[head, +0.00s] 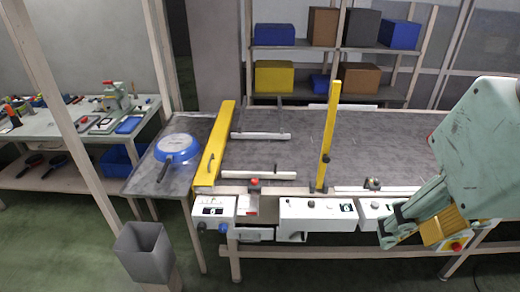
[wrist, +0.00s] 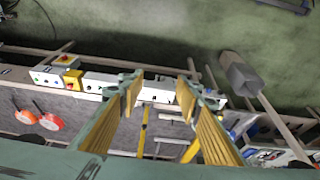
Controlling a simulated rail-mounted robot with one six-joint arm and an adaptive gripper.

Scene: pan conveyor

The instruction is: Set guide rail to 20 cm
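Two yellow bars cross the grey conveyor surface (head: 285,148) in the head view. A broad yellow bar (head: 214,146) with a dark handle lies at the left end; a narrower yellow bar (head: 328,140) is nearer the middle. I cannot tell which is the guide rail, and no scale is readable. Both show between and beside my fingers in the wrist view, the narrow one (wrist: 143,132) and the broad one (wrist: 191,152). My gripper (wrist: 160,88) has its yellow-padded fingers wide apart with nothing between them. In the head view it is at the lower right, apart from both bars.
White control boxes (head: 318,212) line the front edge. A blue pan (head: 178,147) lies left of the broad bar. Two orange pans (wrist: 50,122) show in the wrist view. A grey bin (head: 145,254) stands at the front left; shelves with boxes (head: 275,76) stand behind.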

